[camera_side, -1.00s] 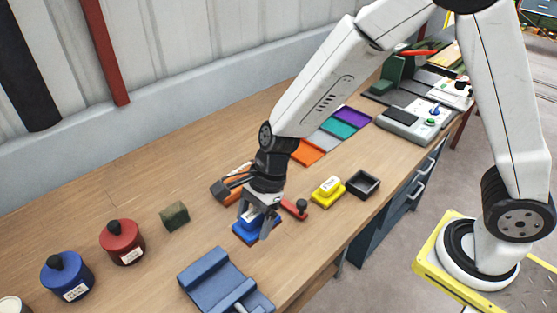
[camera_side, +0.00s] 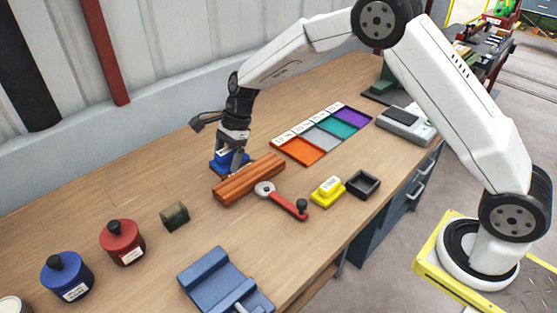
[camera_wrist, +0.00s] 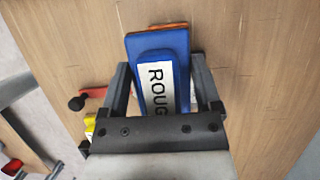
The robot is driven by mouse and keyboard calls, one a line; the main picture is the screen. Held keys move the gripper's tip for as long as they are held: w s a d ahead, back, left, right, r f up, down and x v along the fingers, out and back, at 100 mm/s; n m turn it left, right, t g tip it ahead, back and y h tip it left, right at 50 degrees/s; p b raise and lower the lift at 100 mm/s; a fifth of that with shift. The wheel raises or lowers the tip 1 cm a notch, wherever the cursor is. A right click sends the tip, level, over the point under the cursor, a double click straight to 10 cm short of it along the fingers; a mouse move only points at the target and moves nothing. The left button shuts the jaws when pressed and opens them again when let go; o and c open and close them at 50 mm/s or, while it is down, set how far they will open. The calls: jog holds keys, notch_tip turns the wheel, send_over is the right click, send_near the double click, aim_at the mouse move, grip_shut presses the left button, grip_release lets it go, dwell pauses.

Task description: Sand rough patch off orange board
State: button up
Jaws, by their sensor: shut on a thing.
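My gripper (camera_side: 232,158) is shut on a blue sanding block (camera_side: 219,165). In the wrist view the block (camera_wrist: 177,42) sits between the fingers (camera_wrist: 160,82), with a white label reading "ROUG" and the rest hidden. The orange board (camera_side: 250,181) lies on the bench, long and ridged, just on the near side of the block in the side view. In the wrist view only an orange strip (camera_wrist: 168,27) shows beyond the block. I cannot tell whether the block touches the board. I cannot make out a rough patch.
A red-handled tool (camera_side: 287,204) lies close to the board's near side. A yellow block (camera_side: 327,191) and a black open box (camera_side: 375,184) stand to the right. Coloured trays (camera_side: 299,150) lie behind. A small dark green block (camera_side: 175,217) and a blue vise (camera_side: 212,274) are at left front.

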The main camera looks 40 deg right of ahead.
aim_at(228, 188)
jog(key=shift+w+d, duration=0.5)
jog(key=shift+w, duration=0.05)
jog(key=shift+f, duration=3.15)
jog(key=shift+d+f, duration=0.15)
jog(key=shift+f, duration=0.75)
jog(key=shift+d, duration=0.85)
jog(key=shift+c, duration=0.5)
jog(key=shift+d, duration=4.65)
jog(key=shift+a, duration=5.8)
jog(key=shift+d+r, duration=0.15)
jog(key=shift+r, duration=3.95)
